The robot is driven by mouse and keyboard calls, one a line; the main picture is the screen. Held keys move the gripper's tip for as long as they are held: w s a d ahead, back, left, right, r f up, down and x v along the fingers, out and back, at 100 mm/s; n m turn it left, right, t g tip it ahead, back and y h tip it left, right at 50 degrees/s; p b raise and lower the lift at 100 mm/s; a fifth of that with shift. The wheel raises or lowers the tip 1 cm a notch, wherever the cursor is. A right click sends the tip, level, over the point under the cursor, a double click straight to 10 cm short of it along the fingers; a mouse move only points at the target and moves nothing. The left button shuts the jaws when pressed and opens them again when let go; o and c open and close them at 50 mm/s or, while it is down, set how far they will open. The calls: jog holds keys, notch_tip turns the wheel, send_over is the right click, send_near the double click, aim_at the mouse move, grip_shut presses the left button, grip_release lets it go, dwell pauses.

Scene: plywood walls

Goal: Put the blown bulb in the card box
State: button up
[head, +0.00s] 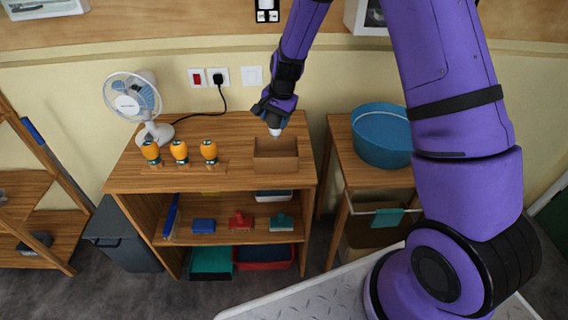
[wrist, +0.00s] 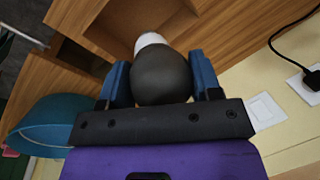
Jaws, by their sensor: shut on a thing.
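My gripper (head: 274,118) is above the card box (head: 276,154), at the back of the wooden bench top. In the wrist view the blue fingers of my gripper (wrist: 160,85) are shut on the blown bulb (wrist: 163,74), a dark grey globe with a white end. In the head view only the bulb's pale end (head: 275,132) shows below the fingers, pointing down. The open brown box also shows beyond the bulb in the wrist view (wrist: 107,38). The bulb hides part of the box there; I cannot tell whether it is inside the rim.
Three orange-topped things (head: 180,151) stand left of the box. A fan (head: 133,98) stands behind them, its cord running to a wall socket (head: 218,77). A blue tub (head: 382,135) is on the side table at right. Bare bench top lies between the orange things and the box.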

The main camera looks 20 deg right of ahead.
aim_at(277, 138)
jog(key=x, duration=0.3)
jog(key=s+d+x, duration=0.1)
jog(key=x, duration=0.5)
jog(key=shift+s+d+f, duration=0.2)
jog(key=shift+s+f, duration=0.05)
jog(key=shift+f, duration=0.35)
jog(key=shift+f, duration=0.15)
jog(key=o, duration=0.9)
jog(key=shift+o, duration=0.2)
